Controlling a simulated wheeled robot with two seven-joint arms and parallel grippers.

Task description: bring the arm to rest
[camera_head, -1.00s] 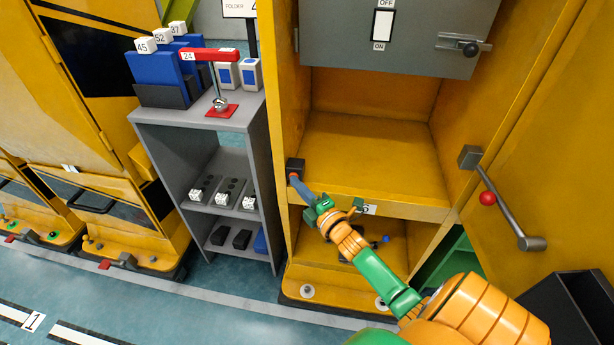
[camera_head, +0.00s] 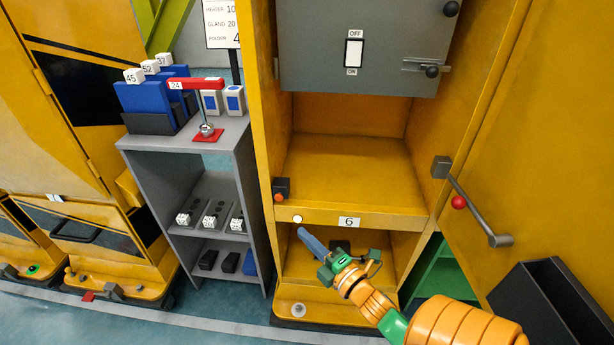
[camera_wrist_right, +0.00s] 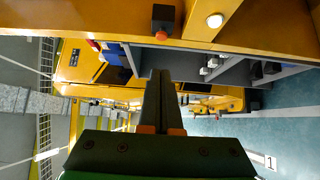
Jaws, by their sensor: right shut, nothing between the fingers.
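The orange and green right arm comes in from the lower right. A dark box with an orange-red button (camera_head: 281,189) sits on the cabinet's left post, above and apart from the fingertips; it also shows in the wrist view (camera_wrist_right: 163,20). My left gripper is out of view.
A grey panel with an ON/OFF switch (camera_head: 354,50) hangs above the compartment. The cabinet door (camera_head: 530,130) stands open at right, with a lever and red ball (camera_head: 458,202). A grey shelf unit (camera_head: 190,150) stands at left. A black bin (camera_head: 560,300) is at lower right.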

